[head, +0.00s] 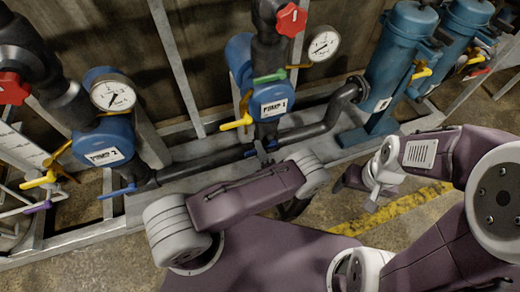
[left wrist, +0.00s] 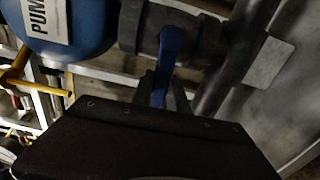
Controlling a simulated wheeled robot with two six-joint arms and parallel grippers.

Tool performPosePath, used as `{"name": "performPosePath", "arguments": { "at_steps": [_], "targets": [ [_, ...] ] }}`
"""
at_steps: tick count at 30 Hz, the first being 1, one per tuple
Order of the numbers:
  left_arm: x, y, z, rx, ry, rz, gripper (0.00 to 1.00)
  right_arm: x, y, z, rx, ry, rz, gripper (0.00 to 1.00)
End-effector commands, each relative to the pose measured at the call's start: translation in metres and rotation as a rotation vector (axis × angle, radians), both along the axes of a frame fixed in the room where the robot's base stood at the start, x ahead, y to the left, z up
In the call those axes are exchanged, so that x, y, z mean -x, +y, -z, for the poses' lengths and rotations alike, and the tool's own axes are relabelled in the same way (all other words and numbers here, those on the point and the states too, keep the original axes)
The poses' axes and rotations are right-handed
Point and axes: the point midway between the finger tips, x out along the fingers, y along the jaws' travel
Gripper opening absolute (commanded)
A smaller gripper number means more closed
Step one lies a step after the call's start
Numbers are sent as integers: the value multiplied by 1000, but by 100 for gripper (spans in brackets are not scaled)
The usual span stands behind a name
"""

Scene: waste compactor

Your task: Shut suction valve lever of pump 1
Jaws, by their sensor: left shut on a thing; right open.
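Pump 1 (head: 272,103) is a blue body with a white label, at the middle back of the head view. In the left wrist view its blue side (left wrist: 75,30) is at the upper left. The blue lever (left wrist: 168,58) sits on a dark pipe valve beside it and appears crosswise to the pipe. My left gripper (head: 262,152) is at this lever, shut on its end; the wrist housing hides most of the fingers (left wrist: 172,98). In the head view the lever is mostly hidden. My right gripper (head: 362,186) is open and empty, to the right.
Another pump (head: 104,152) with its own blue lever (head: 118,190) stands at the left. Yellow (head: 236,124) and green (head: 270,77) levers and a red handwheel (head: 291,19) are around pump 1. Blue cylinders (head: 402,45) stand at the right. The floor at the right is clear.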

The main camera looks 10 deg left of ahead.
Motion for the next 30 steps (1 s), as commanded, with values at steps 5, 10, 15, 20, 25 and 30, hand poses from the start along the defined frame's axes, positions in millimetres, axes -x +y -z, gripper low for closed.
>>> {"name": "performPosePath", "arguments": {
  "at_steps": [5,10,15,20,25,30],
  "targets": [
    [0,1,-3,-33,21,-2,0,0,0,-2,0,0,0,80],
    [0,1,-3,-42,27,-2,0,0,0,-3,0,0,0,80],
    [0,0,-3,-43,26,-1,0,0,0,-3,0,0,0,80],
    [0,0,-3,-43,26,-1,23,0,0,-3,0,0,0,80],
    [0,0,-3,-40,26,-1,42,0,0,-3,0,0,0,80],
    [0,0,-3,-39,25,0,42,0,0,-2,0,0,0,80]
  ]
}}
